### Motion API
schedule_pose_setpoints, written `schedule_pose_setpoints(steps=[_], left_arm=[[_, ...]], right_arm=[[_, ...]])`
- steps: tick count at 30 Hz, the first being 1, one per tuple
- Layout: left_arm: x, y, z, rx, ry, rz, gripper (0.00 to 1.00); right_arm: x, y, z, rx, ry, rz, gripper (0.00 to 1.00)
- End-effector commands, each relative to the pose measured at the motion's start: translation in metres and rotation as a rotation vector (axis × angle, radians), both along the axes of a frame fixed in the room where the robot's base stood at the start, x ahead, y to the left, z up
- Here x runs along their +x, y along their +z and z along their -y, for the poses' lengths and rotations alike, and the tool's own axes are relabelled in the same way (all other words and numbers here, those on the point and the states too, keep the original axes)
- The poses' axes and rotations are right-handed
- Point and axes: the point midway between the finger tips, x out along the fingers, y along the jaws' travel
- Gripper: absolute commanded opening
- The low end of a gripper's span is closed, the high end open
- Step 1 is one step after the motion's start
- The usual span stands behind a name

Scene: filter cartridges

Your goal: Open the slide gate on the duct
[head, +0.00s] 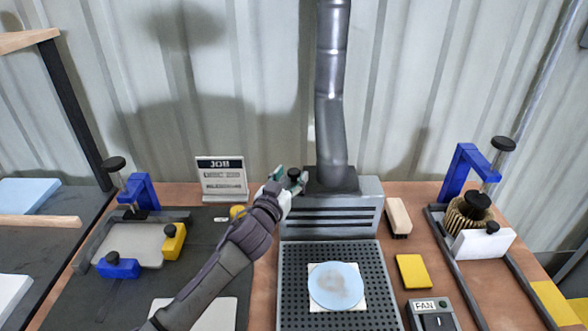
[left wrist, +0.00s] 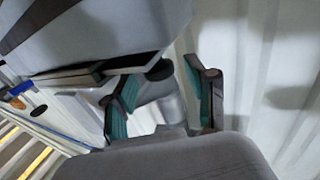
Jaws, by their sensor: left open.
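The grey metal duct (head: 333,100) rises from a dark collar (head: 331,180) on top of a slotted grey box (head: 330,215). A small black knob (head: 294,174) shows just left of the collar; I take it for the slide gate's handle. My left gripper (head: 289,178) is at this knob, with its teal-padded fingers apart. In the left wrist view the open fingers (left wrist: 164,98) stand on either side of a gap, with a dark round knob (left wrist: 160,70) between them. Contact with the knob cannot be told. The gate plate is hidden. My right gripper is out of view.
A perforated tray (head: 295,290) with a round blue filter (head: 336,286) lies before the box. A job sign (head: 221,178) stands to the left. Blue clamp fixtures (head: 140,190) (head: 468,170) flank the bench. A fan switch (head: 431,315) is at front right.

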Motion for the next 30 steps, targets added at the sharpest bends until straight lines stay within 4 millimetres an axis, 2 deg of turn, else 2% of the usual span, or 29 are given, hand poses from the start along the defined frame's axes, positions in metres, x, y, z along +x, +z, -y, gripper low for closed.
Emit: schedule_pose_setpoints(steps=[3, 6, 17, 27, 30], left_arm=[[0.014, 0.0, 0.006, 0.0, 0.001, 0.0, 0.57], [0.02, 0.001, 0.008, 0.0, 0.0, 0.001, 0.57], [0.024, 0.0, 0.01, 0.0, 0.0, 0.0, 0.57], [0.023, 0.0, 0.01, 0.0, 0.0, 0.0, 0.02], [0.023, 0.0, 0.01, 0.0, 0.0, 0.0, 0.0]], right_arm=[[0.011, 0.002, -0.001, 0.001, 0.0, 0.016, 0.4], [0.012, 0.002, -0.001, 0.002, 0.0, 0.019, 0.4], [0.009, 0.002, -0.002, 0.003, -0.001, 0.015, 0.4], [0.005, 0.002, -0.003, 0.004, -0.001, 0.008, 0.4], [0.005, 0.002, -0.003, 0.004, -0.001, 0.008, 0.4]])
